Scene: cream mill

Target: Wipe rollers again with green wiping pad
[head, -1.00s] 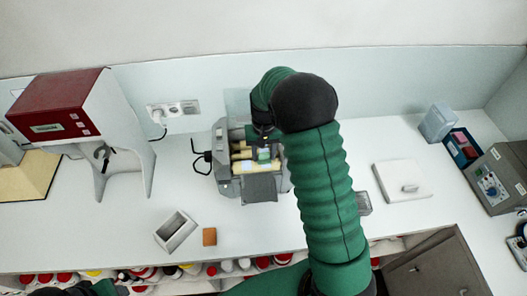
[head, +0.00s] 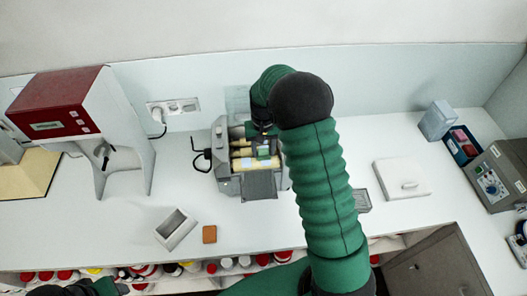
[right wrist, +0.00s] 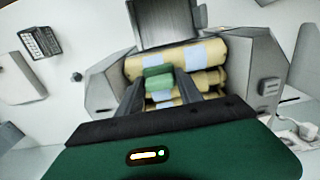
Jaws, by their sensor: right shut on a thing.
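The grey mill (head: 222,160) stands on the worktop by the back wall, with several cream-smeared rollers (head: 243,163) across it. They also show in the right wrist view (right wrist: 210,52), with pale bluish patches. My right gripper (right wrist: 159,84) is shut on the green wiping pad (right wrist: 157,71), over the rollers. In the head view the pad (head: 263,153) lies at the right part of the rollers; whether it presses on them is hard to tell. The wrist hides the mill's right back corner. Only a green and black bit of my left arm shows at the bottom left edge.
A small open grey box (head: 176,229) and an orange-brown block (head: 209,234) lie front left of the mill. A red-topped machine (head: 62,105) stands left.

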